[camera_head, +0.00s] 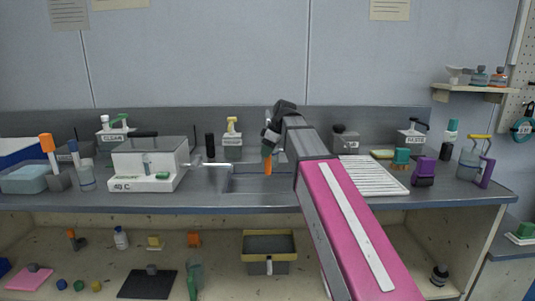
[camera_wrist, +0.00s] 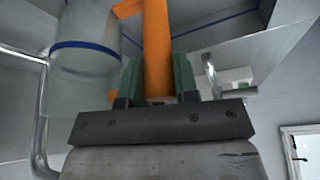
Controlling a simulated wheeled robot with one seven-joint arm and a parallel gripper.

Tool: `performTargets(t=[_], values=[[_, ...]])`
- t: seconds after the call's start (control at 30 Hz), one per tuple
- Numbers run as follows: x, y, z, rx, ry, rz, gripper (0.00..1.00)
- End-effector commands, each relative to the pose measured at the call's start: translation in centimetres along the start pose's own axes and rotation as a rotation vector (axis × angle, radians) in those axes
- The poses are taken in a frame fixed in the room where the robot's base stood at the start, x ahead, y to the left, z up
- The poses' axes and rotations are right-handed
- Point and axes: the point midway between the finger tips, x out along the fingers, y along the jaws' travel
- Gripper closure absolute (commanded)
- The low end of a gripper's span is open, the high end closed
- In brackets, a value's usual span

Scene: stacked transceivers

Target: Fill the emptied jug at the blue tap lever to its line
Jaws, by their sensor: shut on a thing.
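My gripper (camera_head: 268,150) is at the sink, with its green fingers (camera_wrist: 158,80) closed around an orange handle (camera_wrist: 157,50). The handle belongs to a clear jug (camera_wrist: 85,75) with a blue line around it, at the left of the wrist view. In the head view the orange handle (camera_head: 268,164) hangs over the sink (camera_head: 250,182), and the jug body is hard to make out. A thin metal spout (camera_head: 212,164) reaches toward the sink from the left. A bent metal pipe (camera_wrist: 42,115) shows beside the jug. I cannot make out a blue lever or the water level.
A white bath unit (camera_head: 150,165) stands left of the sink. A ribbed drain board (camera_head: 372,176) lies to the right. Bottles and labelled boxes line the back of the counter.

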Motion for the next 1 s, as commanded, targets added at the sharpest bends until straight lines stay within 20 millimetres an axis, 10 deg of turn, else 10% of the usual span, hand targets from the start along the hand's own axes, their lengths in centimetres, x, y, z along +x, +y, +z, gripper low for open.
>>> performTargets(t=[1.0], values=[[1.2,0.0,0.5,-0.001,0.0,-0.001,1.0]])
